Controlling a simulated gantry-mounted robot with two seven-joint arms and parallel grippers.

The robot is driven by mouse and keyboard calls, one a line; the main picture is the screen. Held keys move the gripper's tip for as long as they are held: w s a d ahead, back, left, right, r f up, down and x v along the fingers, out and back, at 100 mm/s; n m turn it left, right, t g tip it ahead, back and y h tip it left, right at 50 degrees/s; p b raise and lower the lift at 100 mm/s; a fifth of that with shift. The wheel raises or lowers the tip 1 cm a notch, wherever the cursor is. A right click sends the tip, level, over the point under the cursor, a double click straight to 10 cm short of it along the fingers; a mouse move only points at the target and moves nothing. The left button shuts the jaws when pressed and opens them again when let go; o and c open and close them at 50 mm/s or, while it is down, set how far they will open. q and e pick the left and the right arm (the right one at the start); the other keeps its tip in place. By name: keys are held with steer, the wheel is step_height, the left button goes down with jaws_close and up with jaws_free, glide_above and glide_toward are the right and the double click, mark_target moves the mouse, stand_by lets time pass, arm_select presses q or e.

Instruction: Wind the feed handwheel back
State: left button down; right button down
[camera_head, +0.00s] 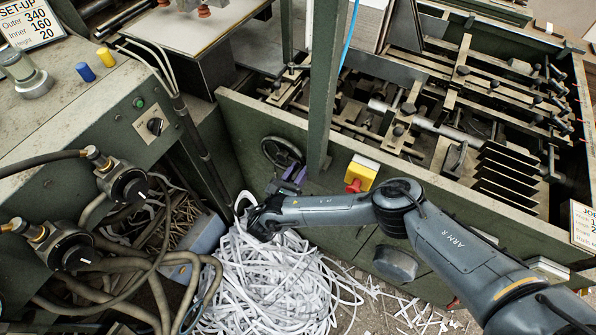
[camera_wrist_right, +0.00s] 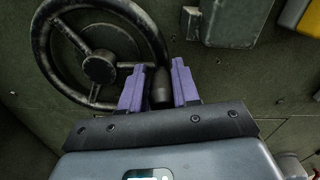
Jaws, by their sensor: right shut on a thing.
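The feed handwheel (camera_head: 281,152) is a dark spoked wheel on the front panel of the green machine. In the right wrist view the handwheel (camera_wrist_right: 99,68) fills the upper left, with its hub and rim showing. Its dark crank handle (camera_wrist_right: 158,50) sticks out from the right side of the rim. My right gripper (camera_head: 294,173) reaches the wheel's lower right side. Its purple fingers (camera_wrist_right: 159,80) are shut on the handle, one on each side. The handle's tip lies between them. My left gripper is not in view.
A yellow box with a red button (camera_head: 359,178) is right of the wheel. A green post (camera_head: 323,90) stands close by. White paper strips (camera_head: 275,275) pile on the floor below. A control panel with hoses (camera_head: 110,185) is at the left.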

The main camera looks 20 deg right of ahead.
step_height(320, 180, up, 2)
steer(key=n+p, duration=0.2)
steer(key=p, duration=0.1)
steer(key=shift+r+n, duration=0.1)
steer(key=shift+n, duration=0.3)
steer(key=shift+w+r+n+p, duration=0.15)
steer(key=shift+n+p, duration=0.25)
steer(key=shift+n, duration=0.2)
steer(key=c, duration=0.9)
jaws_free()
